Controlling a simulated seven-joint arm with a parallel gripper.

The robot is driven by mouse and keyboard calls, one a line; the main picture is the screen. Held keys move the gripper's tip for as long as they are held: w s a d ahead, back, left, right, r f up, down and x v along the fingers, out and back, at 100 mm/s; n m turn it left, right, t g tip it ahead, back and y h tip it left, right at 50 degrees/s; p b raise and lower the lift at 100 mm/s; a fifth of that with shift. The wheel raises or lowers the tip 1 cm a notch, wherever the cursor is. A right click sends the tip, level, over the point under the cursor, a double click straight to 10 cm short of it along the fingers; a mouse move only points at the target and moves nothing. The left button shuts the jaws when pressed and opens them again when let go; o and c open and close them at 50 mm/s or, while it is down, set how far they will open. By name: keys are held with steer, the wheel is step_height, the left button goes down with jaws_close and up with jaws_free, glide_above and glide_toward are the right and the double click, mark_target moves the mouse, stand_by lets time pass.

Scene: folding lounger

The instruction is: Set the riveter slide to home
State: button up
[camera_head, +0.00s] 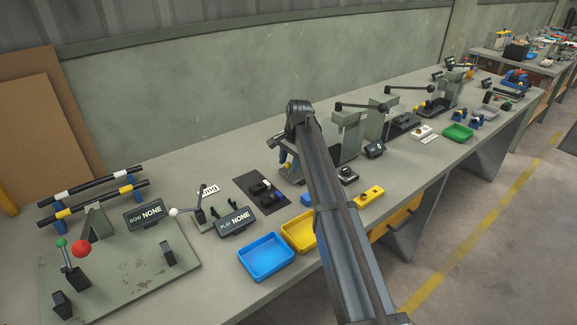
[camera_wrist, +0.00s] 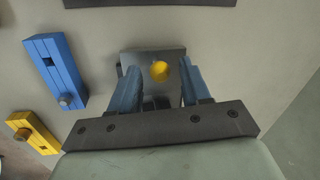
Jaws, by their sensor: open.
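A yellow round knob (camera_wrist: 159,71) sits on a dark grey block in the wrist view, which looks like the riveter slide. My gripper (camera_wrist: 158,66) is open, with one blue finger on each side of the knob. Gaps show between the knob and both fingers; whether either touches the block is unclear. In the head view a yellow knob (camera_head: 288,166) shows low on the left of a grey press-like machine (camera_head: 345,135), just left of my arm. My arm hides part of this area. The slide's home mark cannot be made out.
In the wrist view a blue slotted block (camera_wrist: 55,70) and a yellow one (camera_wrist: 32,130) lie to the left. More lever machines stand to the right.

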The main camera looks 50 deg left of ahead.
steer(key=shift+a+f, duration=0.2)
steer(key=shift+f, duration=0.75)
steer(key=shift+c, duration=0.2)
jaws_close()
